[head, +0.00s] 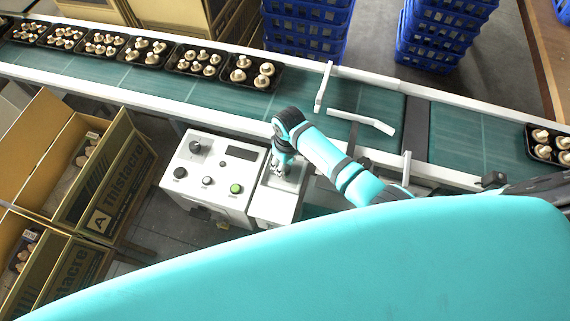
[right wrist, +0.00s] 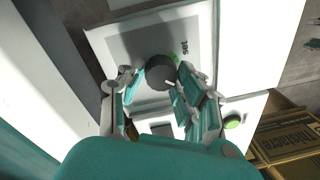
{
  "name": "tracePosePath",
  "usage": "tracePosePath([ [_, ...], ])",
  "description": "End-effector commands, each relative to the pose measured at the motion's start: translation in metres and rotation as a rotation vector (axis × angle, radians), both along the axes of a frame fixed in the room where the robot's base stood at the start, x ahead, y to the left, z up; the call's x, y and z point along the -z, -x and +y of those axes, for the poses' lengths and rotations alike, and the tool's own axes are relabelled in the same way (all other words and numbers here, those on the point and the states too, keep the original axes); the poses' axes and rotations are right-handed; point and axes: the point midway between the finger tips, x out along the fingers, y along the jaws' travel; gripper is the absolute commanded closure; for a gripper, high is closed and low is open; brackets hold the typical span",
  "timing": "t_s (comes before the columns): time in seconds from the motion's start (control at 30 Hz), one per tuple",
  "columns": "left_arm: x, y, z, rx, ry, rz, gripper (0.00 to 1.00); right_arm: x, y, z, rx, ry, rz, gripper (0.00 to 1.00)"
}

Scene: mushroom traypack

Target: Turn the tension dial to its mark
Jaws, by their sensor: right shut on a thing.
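The tension dial (right wrist: 160,71) is a dark round knob on a grey panel in the right wrist view. A small green mark (right wrist: 176,58) shows at its upper right edge, beside dark print. A short pale line shows at the dial's lower right, apart from the green mark. My right gripper (right wrist: 157,79) is shut on the dial, with a finger on each side. In the head view my right gripper (head: 281,172) reaches down onto the small white box (head: 272,207) and hides the dial there. My left gripper is not in view.
A white control box (head: 213,173) with a black knob, a green button and other buttons adjoins the small box. Behind runs a green conveyor (head: 205,93) with several black mushroom trays (head: 251,73). Cardboard boxes (head: 95,180) stand left; blue crates (head: 307,28) stand behind.

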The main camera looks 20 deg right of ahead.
Motion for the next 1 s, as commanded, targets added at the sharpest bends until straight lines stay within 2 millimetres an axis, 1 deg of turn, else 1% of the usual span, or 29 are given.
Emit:
tracePosePath([
  [0.03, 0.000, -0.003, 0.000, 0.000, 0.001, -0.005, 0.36, 0.000, 0.000, 0.000, 0.000, 0.000, 0.000, 0.88],
  [0.1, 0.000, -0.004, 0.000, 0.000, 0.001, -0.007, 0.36, 0.000, 0.000, 0.000, 0.000, 0.000, 0.000, 0.97],
  [0.13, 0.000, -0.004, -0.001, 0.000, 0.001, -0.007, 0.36, 0.000, 0.000, 0.000, 0.000, 0.000, 0.000, 0.99],
  [0.33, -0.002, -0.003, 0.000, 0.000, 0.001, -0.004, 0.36, -0.001, 0.000, 0.000, -0.015, 0.000, 0.000, 0.99],
  [0.47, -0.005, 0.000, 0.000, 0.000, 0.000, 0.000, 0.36, -0.001, 0.000, 0.000, -0.055, 0.001, 0.000, 0.99],
  [0.67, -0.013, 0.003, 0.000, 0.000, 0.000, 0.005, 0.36, -0.003, -0.001, 0.000, -0.176, 0.001, 0.001, 0.99],
  [1.0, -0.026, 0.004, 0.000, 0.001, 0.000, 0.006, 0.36, -0.002, -0.001, 0.000, -0.489, 0.002, 0.001, 0.99],
])
